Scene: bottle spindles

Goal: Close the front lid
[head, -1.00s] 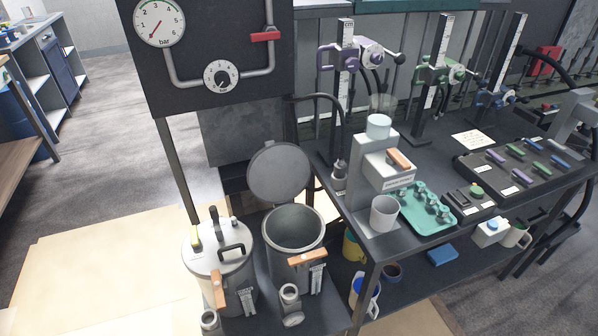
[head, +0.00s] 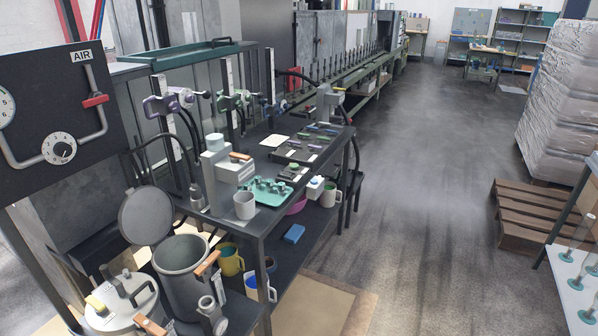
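Two grey pots stand at the lower left in the head view. The back pot (head: 183,290) is open, and its round grey lid (head: 146,214) stands raised on the hinge behind the rim. The front pot's lid (head: 122,300) lies flat on top, with a black handle, a yellow knob and a wooden-handled lever (head: 150,326). Whether it is latched I cannot tell. Neither of my grippers is in view.
A dark workbench (head: 268,215) holds a grey dispenser (head: 222,172), a grey mug (head: 244,205) and a teal tray (head: 262,186). A gauge panel (head: 60,110) stands at left. Open floor (head: 430,180) lies to the right, with wooden pallets (head: 535,215) beyond it.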

